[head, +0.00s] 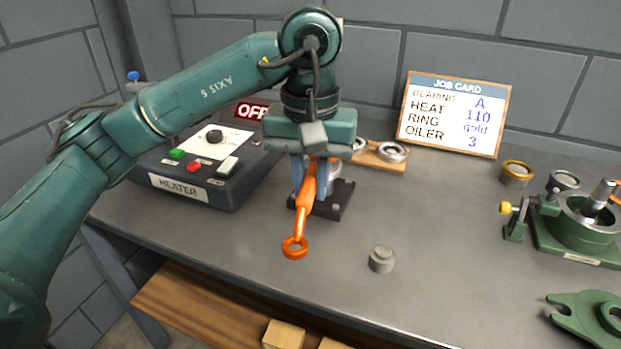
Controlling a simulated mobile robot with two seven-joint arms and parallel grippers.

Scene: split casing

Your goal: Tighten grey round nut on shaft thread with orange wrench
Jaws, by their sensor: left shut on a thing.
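My left gripper (312,182) points down over the bench and is shut on the orange wrench (303,212). The wrench hangs tilted, its ring end (294,248) low and toward the bench front. A metal shaft (597,198) stands tilted in the green casing (575,232) at the right edge, well away from the wrench. A small grey round part (382,259) with a narrower top stands on the bench, right of the wrench. I cannot tell whether it is the nut, nor whether a nut sits on the shaft thread.
The heater (205,175) is at left, with an OFF sign behind. A dark block (330,205) is behind the wrench. A job card (455,113), gold ring (516,174), grey ring (563,181) and green plate (588,318) are rightward.

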